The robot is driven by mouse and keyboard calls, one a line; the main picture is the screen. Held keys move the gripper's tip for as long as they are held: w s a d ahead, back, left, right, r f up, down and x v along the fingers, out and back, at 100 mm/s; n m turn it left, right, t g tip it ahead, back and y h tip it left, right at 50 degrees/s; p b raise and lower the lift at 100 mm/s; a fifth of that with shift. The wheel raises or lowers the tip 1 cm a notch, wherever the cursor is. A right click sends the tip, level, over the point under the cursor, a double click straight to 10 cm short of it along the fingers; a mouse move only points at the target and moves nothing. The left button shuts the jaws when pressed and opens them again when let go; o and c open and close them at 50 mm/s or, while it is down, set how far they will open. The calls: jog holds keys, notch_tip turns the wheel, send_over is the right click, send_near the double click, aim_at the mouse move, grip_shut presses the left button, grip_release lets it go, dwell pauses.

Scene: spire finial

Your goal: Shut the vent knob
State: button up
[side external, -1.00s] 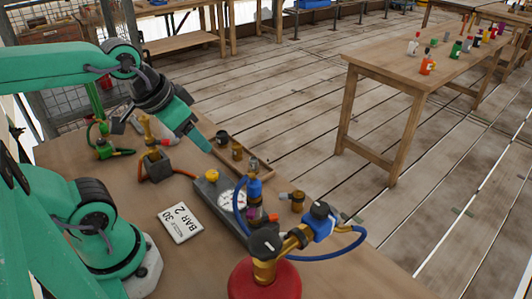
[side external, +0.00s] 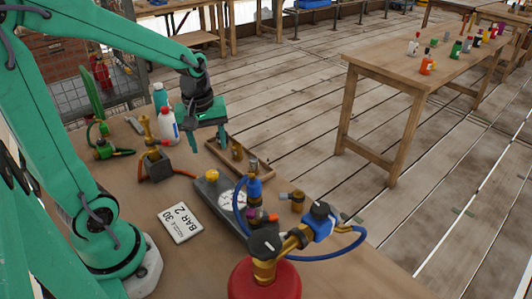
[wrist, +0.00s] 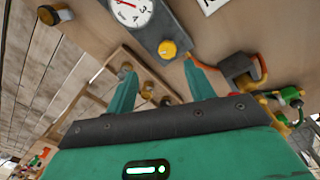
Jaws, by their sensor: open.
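A yellow knob (side external: 211,175) stands on the far end of the grey gauge block (side external: 204,190); which knob is the vent knob is not labelled. In the wrist view the yellow knob (wrist: 168,49) shows beyond the gap between my fingertips, untouched. My gripper (side external: 207,148) points down, open and empty, above the bench behind the block. Its two fingers also show in the wrist view (wrist: 160,72). Other knobs are a black one (side external: 264,242) on the red cylinder's brass valve and a black one (side external: 319,210) on the blue regulator.
A wooden tray (side external: 262,172) with small brass fittings lies beside my gripper. A blue hose (side external: 332,250) loops by the red cylinder (side external: 264,283).

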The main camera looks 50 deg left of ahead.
aim_at(212, 173)
jog(key=shift+w+a+f+n+g, duration=0.25)
jog(key=shift+a+f+n, duration=0.3)
jog(key=shift+f+n, duration=0.25)
jog(key=shift+w+a+f+n+g, duration=0.1)
jog(key=shift+a+f+n+g, duration=0.15)
jog(key=shift+a+f+n, duration=0.4)
jog(key=shift+d+f, duration=0.15)
jog(key=shift+f, duration=0.15)
jog(key=shift+f, duration=3.7)
jog(key=c, duration=1)
